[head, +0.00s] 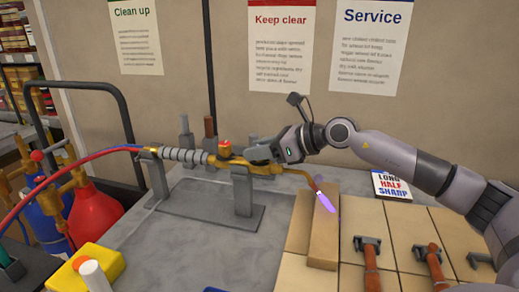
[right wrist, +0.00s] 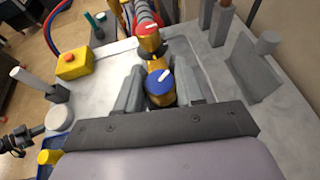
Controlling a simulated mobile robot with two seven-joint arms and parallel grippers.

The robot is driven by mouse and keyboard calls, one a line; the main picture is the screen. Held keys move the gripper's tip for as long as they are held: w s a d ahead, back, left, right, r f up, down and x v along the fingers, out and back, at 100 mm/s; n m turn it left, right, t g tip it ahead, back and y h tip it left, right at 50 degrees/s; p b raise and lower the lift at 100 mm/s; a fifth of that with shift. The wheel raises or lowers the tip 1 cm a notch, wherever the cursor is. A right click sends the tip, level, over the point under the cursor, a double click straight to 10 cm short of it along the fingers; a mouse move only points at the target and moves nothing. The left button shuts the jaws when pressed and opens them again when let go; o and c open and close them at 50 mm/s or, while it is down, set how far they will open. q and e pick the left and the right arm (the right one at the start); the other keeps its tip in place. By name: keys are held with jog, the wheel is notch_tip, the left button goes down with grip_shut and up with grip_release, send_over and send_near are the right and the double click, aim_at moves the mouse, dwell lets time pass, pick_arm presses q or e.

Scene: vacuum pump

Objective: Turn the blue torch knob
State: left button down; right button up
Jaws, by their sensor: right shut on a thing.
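The brass torch (head: 262,168) lies level on a grey stand (head: 243,190), its grey ribbed handle (head: 185,155) to the left. A purple flame (head: 325,202) shows at its bent tip. The blue torch knob (right wrist: 159,85), with a white pointer mark, sits between the fingers of my right gripper (right wrist: 157,92) in the right wrist view. That gripper (head: 260,154) is shut on the knob and hides it in the head view. The red knob (head: 225,149) stands just left of it, also seen in the right wrist view (right wrist: 147,36).
A tan block (head: 325,235) stands by the flame. Wooden-handled tools (head: 371,265) lie on tan tiles at the right. A yellow box with a red button (head: 97,267) is at the front left. Red and blue hoses (head: 95,156) run left toward cylinders. Upright posts (head: 210,132) stand behind the torch.

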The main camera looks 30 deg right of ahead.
aim_at(287, 169)
jog(key=shift+f+n+y+b, duration=0.15)
jog(key=shift+n+y+b, duration=0.25)
jog(key=shift+b, duration=0.3)
jog(key=shift+n+g+y+b, duration=0.4)
jog(key=shift+r, duration=0.2)
jog(key=o, duration=1)
jog(key=shift+c, duration=0.2)
jog(key=b+v, duration=0.2)
jog(key=v, duration=0.4)
jog(key=shift+f, duration=0.15)
jog(key=shift+s+d+r+b, duration=0.35)
jog(key=shift+s+r+b, duration=0.05)
